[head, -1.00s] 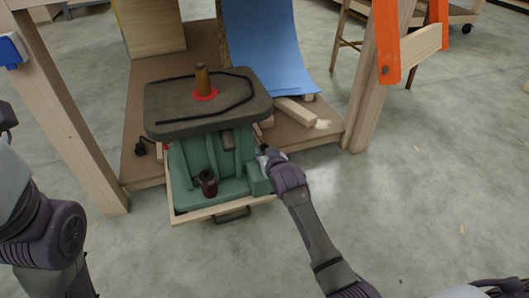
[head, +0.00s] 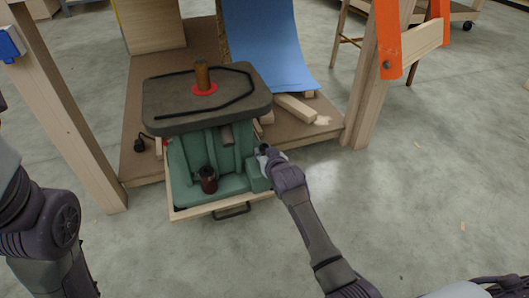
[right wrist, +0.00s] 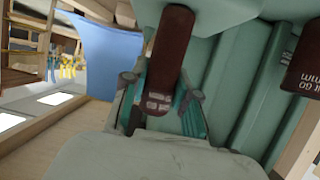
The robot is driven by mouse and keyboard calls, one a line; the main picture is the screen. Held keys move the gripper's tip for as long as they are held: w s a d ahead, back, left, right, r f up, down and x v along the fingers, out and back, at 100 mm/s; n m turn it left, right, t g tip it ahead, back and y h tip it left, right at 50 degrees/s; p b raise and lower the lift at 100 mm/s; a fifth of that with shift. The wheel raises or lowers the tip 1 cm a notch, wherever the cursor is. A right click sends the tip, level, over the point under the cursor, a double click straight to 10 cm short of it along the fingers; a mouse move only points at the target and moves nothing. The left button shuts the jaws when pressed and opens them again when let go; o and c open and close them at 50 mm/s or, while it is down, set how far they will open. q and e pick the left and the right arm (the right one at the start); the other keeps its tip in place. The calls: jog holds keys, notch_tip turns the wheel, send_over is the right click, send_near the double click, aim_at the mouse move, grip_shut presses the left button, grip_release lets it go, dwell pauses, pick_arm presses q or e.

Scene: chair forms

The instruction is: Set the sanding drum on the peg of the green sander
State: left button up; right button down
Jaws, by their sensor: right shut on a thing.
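The green sander (head: 235,183) stands on the wooden platform, with a dark grey top. An upright tan-brown cylinder (head: 202,75) rises from a red ring on that top. A dark brown drum (head: 208,180) stands upright low on the sander's front; a lettered brown drum (right wrist: 303,65) shows at the right edge of the right wrist view. My right gripper (head: 264,156) is at the sander's right side, below its top. In the right wrist view it (right wrist: 160,92) is shut on a slim red-brown sanding drum (right wrist: 170,48). The receiving peg is not clearly visible. My left gripper is out of view.
A wooden tray edge with a black handle (head: 232,211) runs along the sander's front. A blue sheet (head: 268,50) and wood offcuts (head: 295,108) lie behind it. Wooden posts (head: 80,130) flank the platform.

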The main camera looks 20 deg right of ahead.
jog(key=c, duration=0.8)
grip_release()
jog(key=shift+f, duration=0.1)
jog(key=v, duration=1.2)
